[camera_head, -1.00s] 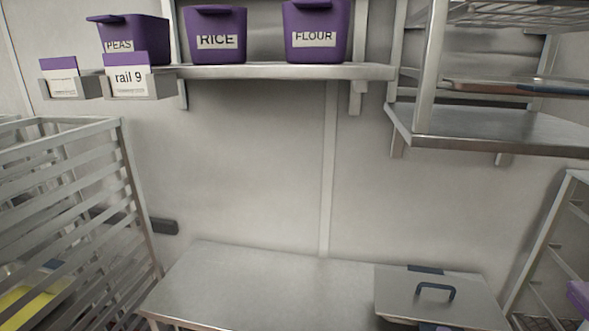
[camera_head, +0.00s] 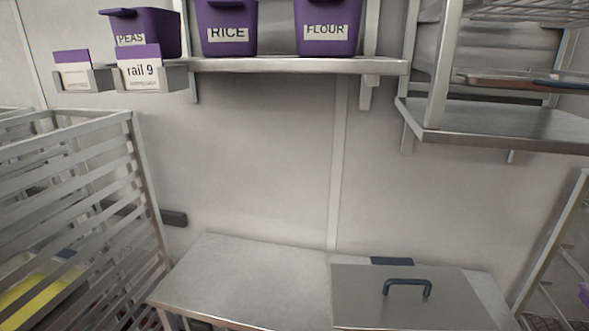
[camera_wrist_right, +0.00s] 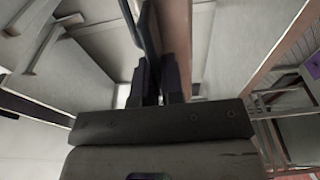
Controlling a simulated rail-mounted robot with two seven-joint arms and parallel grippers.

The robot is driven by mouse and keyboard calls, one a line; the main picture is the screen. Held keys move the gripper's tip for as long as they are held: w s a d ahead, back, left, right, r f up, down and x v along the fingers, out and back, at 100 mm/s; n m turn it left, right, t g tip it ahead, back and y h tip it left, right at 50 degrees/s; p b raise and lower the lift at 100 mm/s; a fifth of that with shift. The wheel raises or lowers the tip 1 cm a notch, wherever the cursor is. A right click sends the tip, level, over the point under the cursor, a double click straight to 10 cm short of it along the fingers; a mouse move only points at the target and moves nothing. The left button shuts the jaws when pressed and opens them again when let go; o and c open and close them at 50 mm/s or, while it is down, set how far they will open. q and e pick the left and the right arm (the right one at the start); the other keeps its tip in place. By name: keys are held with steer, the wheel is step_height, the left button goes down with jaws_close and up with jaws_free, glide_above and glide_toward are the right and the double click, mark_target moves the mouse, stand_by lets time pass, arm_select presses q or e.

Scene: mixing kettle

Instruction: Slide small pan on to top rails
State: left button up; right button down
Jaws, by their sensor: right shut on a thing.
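My right gripper (camera_wrist_right: 160,85) shows only in the wrist view, shut on a dark bar that looks like a handle of the pan. The rack with slanting rails (camera_head: 80,190) stands at the left, its upper rails in view. My left gripper is not in view.
The steel bench (camera_head: 240,265) is clear left of the pan. A wall shelf (camera_head: 290,66) holds purple bins above, and a label reads "rail 9". A yellow item (camera_head: 32,297) lies low in the rack. A steel shelf (camera_head: 500,125) and another rack (camera_head: 550,260) are at the right.

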arm_select(q)
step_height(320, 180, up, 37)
steer(key=p, duration=3.6)
steer(key=shift+p, duration=0.4)
arm_select(e)
steer(key=s+a+r+n+y, duration=0.1)
steer(key=r+n+y, duration=0.1)
steer(key=r, duration=0.7)
steer(key=s+a+r+n+g+y, duration=0.1)
steer(key=r+y, duration=0.4)
steer(key=r, duration=0.5)
steer(key=s+a+r+n+g+y, duration=0.1)
steer(key=s+r+n+y, duration=0.2)
steer(key=r, duration=0.6)
steer(key=shift+s+r+n, duration=0.15)
steer(key=shift+r+n, duration=0.2)
steer(key=shift+n, duration=0.05)
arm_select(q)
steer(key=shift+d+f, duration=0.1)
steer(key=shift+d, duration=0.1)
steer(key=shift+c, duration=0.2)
